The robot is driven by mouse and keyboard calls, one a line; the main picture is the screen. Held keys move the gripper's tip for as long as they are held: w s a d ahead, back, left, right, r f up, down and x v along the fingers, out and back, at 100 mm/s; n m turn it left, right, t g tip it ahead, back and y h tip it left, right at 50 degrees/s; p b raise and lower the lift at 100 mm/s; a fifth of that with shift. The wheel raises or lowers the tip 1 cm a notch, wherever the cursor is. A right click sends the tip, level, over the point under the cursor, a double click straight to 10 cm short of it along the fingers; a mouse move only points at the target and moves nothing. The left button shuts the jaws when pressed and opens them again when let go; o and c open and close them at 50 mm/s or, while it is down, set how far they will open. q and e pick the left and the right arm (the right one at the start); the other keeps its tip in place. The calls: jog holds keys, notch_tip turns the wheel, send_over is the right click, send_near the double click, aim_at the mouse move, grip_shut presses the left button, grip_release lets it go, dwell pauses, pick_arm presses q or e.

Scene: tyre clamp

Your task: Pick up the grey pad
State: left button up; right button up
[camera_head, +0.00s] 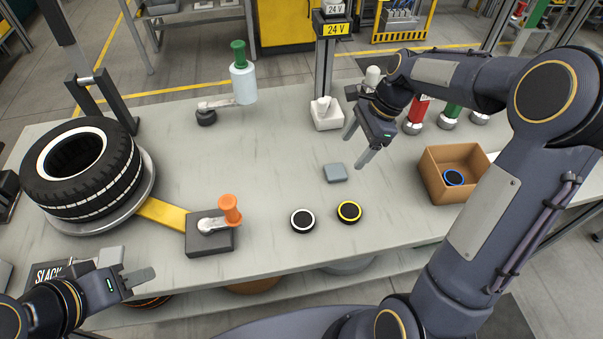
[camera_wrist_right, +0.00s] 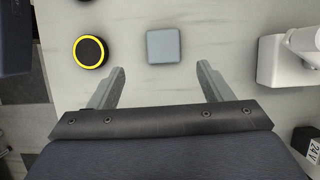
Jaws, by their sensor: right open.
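The grey pad (camera_head: 335,173) is a small rounded square lying flat on the workbench, right of the middle. In the right wrist view the pad (camera_wrist_right: 163,45) lies just beyond the fingertips, roughly centred between them. My right gripper (camera_head: 354,151) is open and empty, above the bench and to the upper right of the pad. Its two spread fingers (camera_wrist_right: 161,72) also show in the right wrist view, with nothing between them. My left gripper (camera_head: 140,278) is at the lower left by the bench's front edge, far from the pad; its jaw opening is unclear.
A black disc with a yellow ring (camera_head: 349,211) and one with a white ring (camera_head: 302,220) lie in front of the pad. A cardboard box (camera_head: 431,180) stands to the right, a white holder (camera_head: 326,117) behind. A tyre (camera_head: 80,165) lies left. Bench left of the pad is clear.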

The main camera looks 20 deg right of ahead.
aim_at(336, 171)
jog(key=x, duration=0.5)
jog(key=p+x, duration=0.1)
jog(key=x, duration=0.2)
jog(key=shift+w+f, duration=0.15)
jog(key=shift+w, duration=0.1)
jog(key=c, duration=1)
jog(key=shift+c, duration=0.2)
